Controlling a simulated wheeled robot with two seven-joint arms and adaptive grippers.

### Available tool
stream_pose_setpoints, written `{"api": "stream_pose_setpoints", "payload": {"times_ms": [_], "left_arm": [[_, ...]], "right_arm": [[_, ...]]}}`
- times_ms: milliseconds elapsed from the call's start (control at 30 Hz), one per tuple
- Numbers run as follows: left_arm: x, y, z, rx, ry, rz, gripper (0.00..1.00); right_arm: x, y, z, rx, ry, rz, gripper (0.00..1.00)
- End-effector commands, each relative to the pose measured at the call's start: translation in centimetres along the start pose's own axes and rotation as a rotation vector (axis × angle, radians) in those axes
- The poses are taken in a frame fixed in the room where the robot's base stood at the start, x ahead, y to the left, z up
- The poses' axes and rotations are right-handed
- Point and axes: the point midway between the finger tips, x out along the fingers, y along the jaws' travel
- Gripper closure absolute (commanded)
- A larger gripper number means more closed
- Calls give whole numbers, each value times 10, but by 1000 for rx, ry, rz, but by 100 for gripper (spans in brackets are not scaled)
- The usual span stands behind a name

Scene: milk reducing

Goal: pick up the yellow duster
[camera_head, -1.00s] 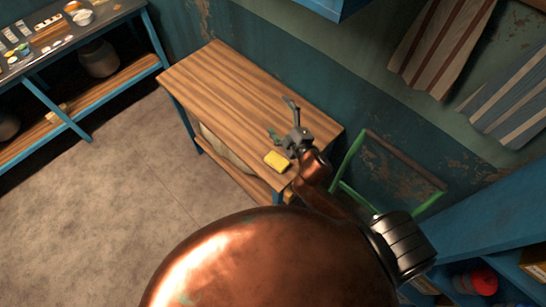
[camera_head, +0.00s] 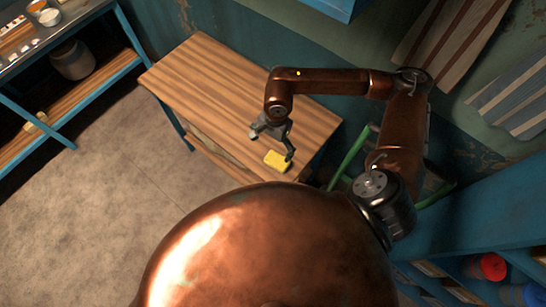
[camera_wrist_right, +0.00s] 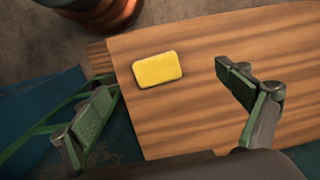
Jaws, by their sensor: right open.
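The yellow duster (camera_head: 277,160) is a small rounded block lying flat on the wooden table near its front right corner. My right gripper (camera_head: 270,143) is open over the table, just beside and above the duster in the head view. In the right wrist view the duster (camera_wrist_right: 158,69) lies on the wood ahead of the open fingers (camera_wrist_right: 165,105), in the gap between their directions and apart from both. Nothing is between the fingers. My left gripper is not in view.
The wooden table (camera_head: 215,75) is otherwise bare. A green metal frame (camera_head: 350,158) stands at its right end. Striped cloths (camera_head: 455,35) hang on the wall at the upper right. A blue shelf with a pot (camera_head: 72,60) stands at the left.

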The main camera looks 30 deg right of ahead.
Motion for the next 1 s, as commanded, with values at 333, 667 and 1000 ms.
{"api": "stream_pose_setpoints", "payload": {"times_ms": [333, 667, 1000], "left_arm": [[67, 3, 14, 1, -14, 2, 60], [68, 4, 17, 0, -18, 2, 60], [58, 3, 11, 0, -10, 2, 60]], "right_arm": [[69, 5, -30, -35, 86, 45, 7], [94, 8, -32, -33, 83, 47, 7], [137, 16, -34, -30, 81, 47, 7]]}}
